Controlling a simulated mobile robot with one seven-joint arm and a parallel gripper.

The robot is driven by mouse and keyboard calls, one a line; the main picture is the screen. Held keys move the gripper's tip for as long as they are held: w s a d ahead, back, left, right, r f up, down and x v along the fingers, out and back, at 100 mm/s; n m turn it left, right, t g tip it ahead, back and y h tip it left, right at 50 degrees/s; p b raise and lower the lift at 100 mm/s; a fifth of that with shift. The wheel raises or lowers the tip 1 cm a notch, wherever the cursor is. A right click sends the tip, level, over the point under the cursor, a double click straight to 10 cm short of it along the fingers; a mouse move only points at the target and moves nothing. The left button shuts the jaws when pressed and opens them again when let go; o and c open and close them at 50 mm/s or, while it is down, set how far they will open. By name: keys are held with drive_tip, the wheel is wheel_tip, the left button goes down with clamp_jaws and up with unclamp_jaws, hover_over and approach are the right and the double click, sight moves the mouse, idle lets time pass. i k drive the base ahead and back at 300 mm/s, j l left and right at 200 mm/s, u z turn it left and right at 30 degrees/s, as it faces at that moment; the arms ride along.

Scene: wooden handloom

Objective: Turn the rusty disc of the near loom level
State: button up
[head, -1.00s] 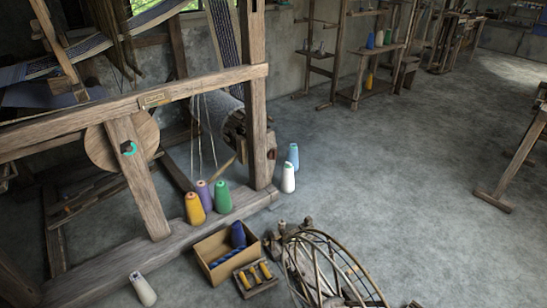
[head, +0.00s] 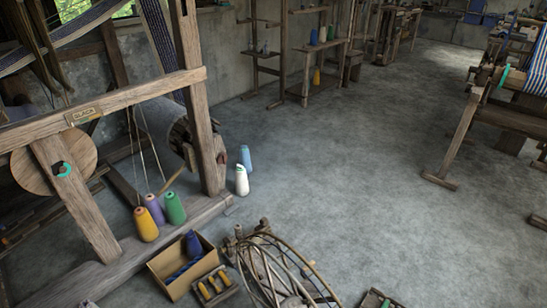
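The near loom (head: 130,95) stands at the left, with a wooden frame and a "BLACK" label on its crossbar. A large round brown disc (head: 82,153) sits behind its slanted post, partly hidden by the post and crossbar. It looks like plain wood, and I cannot tell whether it is rusty. A teal ring (head: 62,169) sits around a dark hub on the post in front of it. A reddish-brown part (head: 220,157) shows beside the upright post, too small to make out. My gripper is not in view.
Coloured yarn cones (head: 174,208) stand on the loom's base beam, and a white cone (head: 242,181) on the floor. A cardboard box (head: 160,268) and a curved-rib frame (head: 275,265) lie in front. Another loom (head: 500,95) stands right. The middle floor is clear.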

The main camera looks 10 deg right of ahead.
sight(221, 158)
drive_tip(key=k+l+z, duration=0.1)
drive_tip(key=z, duration=2.4)
drive_tip(key=i+l, duration=0.15)
drive_tip(key=l, duration=0.15)
drive_tip(key=i+l, duration=0.1)
drive_tip(key=l, duration=0.25)
drive_tip(key=i+l+u, duration=0.1)
drive_tip(key=l, duration=0.2)
drive_tip(key=i+l+u, duration=0.15)
drive_tip(key=i, duration=0.35)
drive_tip(key=i+l+u, duration=0.15)
drive_tip(key=i+l, duration=0.25)
drive_tip(key=i, duration=0.15)
drive_tip(key=i+l+u, duration=0.1)
drive_tip(key=i+u, duration=0.2)
drive_tip(key=i, duration=0.85)
drive_tip(key=i+u, duration=0.2)
drive_tip(key=i, duration=0.4)
drive_tip(key=i+l+u, duration=0.2)
drive_tip(key=i, duration=0.35)
drive_tip(key=i+j+u, duration=0.1)
drive_tip(key=i+u, duration=0.85)
drive_tip(key=i+j+u, duration=0.1)
drive_tip(key=i+u, duration=0.65)
drive_tip(key=u, duration=0.2)
